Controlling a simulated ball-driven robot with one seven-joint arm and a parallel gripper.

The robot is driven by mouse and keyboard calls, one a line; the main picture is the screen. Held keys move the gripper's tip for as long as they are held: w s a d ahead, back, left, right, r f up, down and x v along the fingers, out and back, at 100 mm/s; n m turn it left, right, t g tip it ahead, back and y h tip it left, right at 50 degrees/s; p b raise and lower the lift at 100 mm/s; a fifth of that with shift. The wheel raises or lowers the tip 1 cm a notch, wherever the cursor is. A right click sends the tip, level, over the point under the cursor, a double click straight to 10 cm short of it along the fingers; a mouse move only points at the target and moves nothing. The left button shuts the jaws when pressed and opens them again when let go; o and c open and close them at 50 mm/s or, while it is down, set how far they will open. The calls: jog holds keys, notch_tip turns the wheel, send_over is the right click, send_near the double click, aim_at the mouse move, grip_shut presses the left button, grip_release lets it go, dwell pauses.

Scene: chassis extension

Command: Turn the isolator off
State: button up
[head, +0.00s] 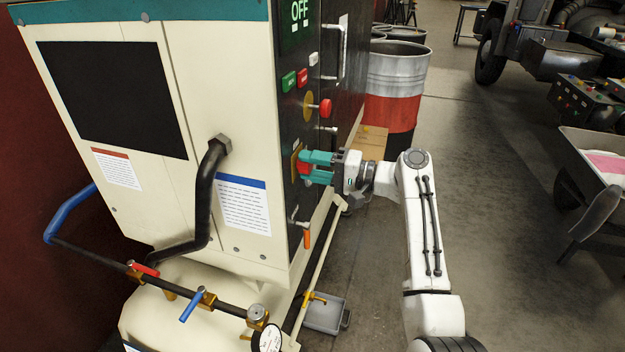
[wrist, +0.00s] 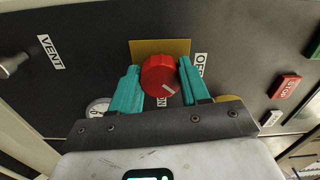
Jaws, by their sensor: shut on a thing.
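The red isolator knob (head: 304,168) sits on a yellow plate on the dark side panel of the cream cabinet. In the wrist view the knob (wrist: 159,76) lies between my two teal fingers, in front of its yellow plate (wrist: 142,47). My gripper (head: 312,168) is shut on the knob. The knob's white mark slants toward the lower right in the wrist view. An "OFF" label (wrist: 200,65) is right of the knob, partly covered by a finger. An "ON" label (wrist: 162,102) is just below it.
Above the gripper are a red mushroom button (head: 325,107) and green (head: 289,81) and red (head: 302,78) buttons. An orange-handled valve (head: 306,239) is below. A striped drum (head: 397,85) stands behind. Open floor lies to the right of my arm.

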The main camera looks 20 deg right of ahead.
jog(key=n+b, duration=0.2)
jog(key=b, duration=0.1)
jog(key=f+n+b, duration=0.1)
jog(key=n+b, duration=0.2)
jog(key=shift+b, duration=0.4)
jog(key=n+b, duration=0.3)
jog(key=shift+r, duration=0.15)
jog(key=shift+n+b, duration=0.3)
jog(key=o, duration=1.1)
jog(key=shift+r, duration=0.15)
jog(key=shift+c, duration=0.2)
jog(key=shift+d, duration=0.1)
jog(key=v, duration=1)
jog(key=shift+s+d+p, duration=0.2)
jog(key=shift+d+p, duration=0.1)
